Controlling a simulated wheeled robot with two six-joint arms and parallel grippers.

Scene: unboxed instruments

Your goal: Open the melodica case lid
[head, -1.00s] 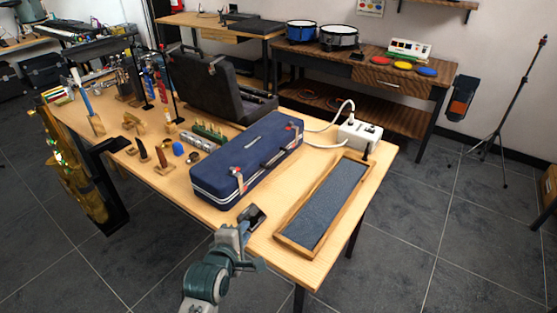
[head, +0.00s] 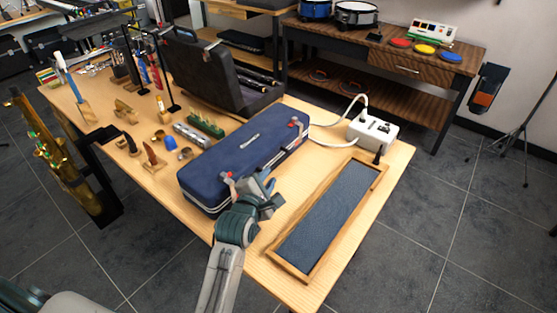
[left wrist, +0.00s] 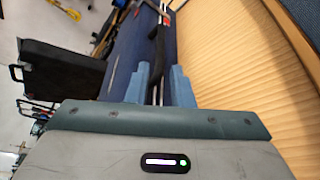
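The blue melodica case (head: 235,155) lies shut on the wooden table, its lid down. Its front edge carries a black handle (head: 272,161) and two latches with red parts, the near latch (head: 228,180) and the far latch (head: 294,122). My left gripper (head: 268,190) is at the front edge, close to the near latch and handle. In the left wrist view its two blue fingers (left wrist: 161,85) are apart, with the case's edge seam running between them. The case (left wrist: 135,45) extends ahead there. I cannot tell whether the fingers touch it. My right gripper is not in view.
A wooden tray with a dark lining (head: 325,220) lies right of the case. A white power box (head: 373,131) with cables stands beyond it. An open black case (head: 205,75) stands behind. Small instruments crowd the table's left part. A narrow bare strip separates case and tray.

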